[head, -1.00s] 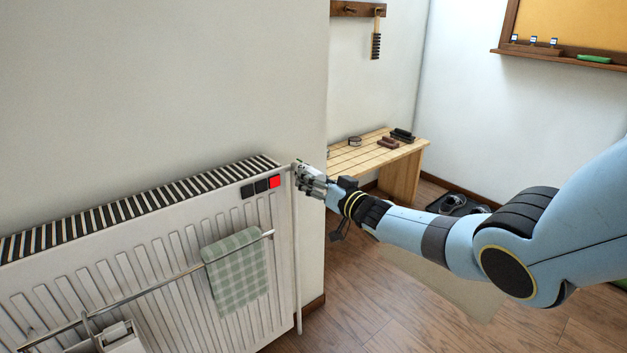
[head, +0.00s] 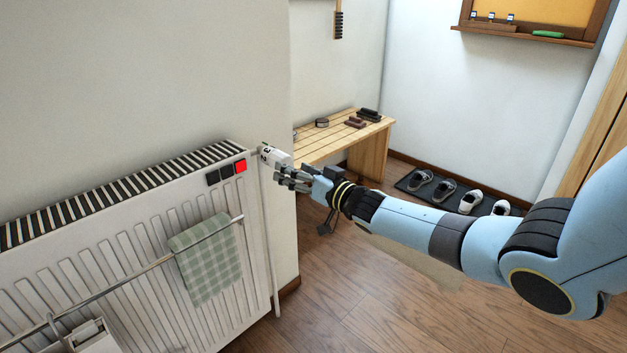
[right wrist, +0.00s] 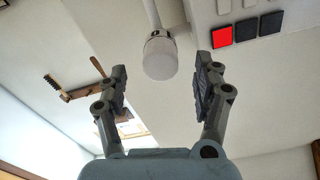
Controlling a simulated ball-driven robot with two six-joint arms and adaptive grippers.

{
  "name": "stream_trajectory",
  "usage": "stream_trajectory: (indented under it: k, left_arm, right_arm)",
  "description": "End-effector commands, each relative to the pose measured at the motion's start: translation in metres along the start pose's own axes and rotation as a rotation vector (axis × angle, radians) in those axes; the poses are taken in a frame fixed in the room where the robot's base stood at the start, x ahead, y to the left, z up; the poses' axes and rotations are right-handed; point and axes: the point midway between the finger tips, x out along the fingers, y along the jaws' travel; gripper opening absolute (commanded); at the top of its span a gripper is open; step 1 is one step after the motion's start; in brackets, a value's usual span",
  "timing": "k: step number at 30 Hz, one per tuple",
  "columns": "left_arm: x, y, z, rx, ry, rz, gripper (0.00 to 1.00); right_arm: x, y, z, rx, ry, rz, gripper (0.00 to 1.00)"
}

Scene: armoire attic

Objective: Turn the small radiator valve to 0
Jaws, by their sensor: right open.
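The small radiator valve (head: 270,153) is a white knob with dark markings at the upper right end of the radiator (head: 120,250). In the right wrist view the valve (right wrist: 160,58) shows as a white rounded cap on a pipe, ahead of and between the open fingers. My right gripper (head: 284,178) is open, just to the right of and slightly below the valve in the head view. In the right wrist view my right gripper (right wrist: 161,85) holds nothing, and neither finger touches the cap. The number the valve is set to cannot be read. My left gripper is not in view.
Two dark squares and a red one (head: 240,165) sit on the radiator's top right corner. A green checked towel (head: 207,258) hangs on a rail in front. A wooden bench (head: 340,140) and several shoes (head: 470,203) stand behind. The floor (head: 350,295) is clear.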

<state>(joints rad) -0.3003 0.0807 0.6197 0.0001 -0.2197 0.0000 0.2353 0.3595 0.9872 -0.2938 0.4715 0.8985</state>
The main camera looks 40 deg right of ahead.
Motion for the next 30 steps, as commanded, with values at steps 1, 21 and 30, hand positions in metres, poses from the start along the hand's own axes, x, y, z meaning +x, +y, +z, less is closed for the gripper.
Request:
stream_trajectory:
  k: [1,21,30]
  left_arm:
    - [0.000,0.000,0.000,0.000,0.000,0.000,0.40]
    - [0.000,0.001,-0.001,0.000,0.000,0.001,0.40]
    - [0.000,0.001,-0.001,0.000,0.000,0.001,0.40]
  right_arm:
    - [-0.013,0.001,0.002,-0.002,-0.004,0.000,0.68]
    - [-0.065,0.000,0.000,0.000,-0.001,0.001,0.68]
    - [-0.065,0.000,0.002,0.001,-0.003,0.001,0.68]
